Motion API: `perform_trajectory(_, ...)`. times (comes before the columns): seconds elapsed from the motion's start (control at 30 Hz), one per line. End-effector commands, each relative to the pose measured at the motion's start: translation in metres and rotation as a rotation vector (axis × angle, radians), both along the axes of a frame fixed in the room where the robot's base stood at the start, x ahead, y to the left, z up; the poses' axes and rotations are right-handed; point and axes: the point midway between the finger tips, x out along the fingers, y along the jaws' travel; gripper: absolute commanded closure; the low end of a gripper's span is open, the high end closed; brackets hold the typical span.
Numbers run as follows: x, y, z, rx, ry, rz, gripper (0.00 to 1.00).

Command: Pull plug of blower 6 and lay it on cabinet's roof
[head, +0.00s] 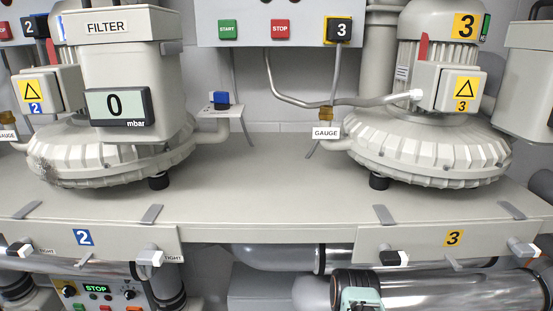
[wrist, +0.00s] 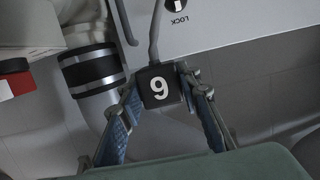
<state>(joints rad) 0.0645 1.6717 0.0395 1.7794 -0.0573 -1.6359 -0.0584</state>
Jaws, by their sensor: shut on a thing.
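In the wrist view, a black plug (wrist: 158,96) with a white digit sits between the fingers of my gripper (wrist: 160,82). The digit looks like a 9, but the nearby LOCK lettering is upside down, so it reads as 6. My gripper is shut on the plug, with a blue-padded finger on each side. A grey cable (wrist: 153,35) runs up from the plug in the picture. Whether the plug touches a socket is hidden. Blower 6 and its cabinet roof cannot be identified in the head view.
A pale panel (wrist: 225,22) with a LOCK label lies beyond the plug. A black-banded pipe (wrist: 90,72) is close on the left. The head view shows blower 2 (head: 110,165) and blower 3 (head: 430,150) on a grey deck (head: 270,190), with bare deck between them.

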Motion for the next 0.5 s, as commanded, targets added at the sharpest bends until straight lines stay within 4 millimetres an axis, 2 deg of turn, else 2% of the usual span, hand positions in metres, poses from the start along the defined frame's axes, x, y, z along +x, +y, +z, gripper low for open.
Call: perform_trajectory(0.5, -0.003, 0.000, 0.036, 0.000, 0.006, 0.000, 1.00)
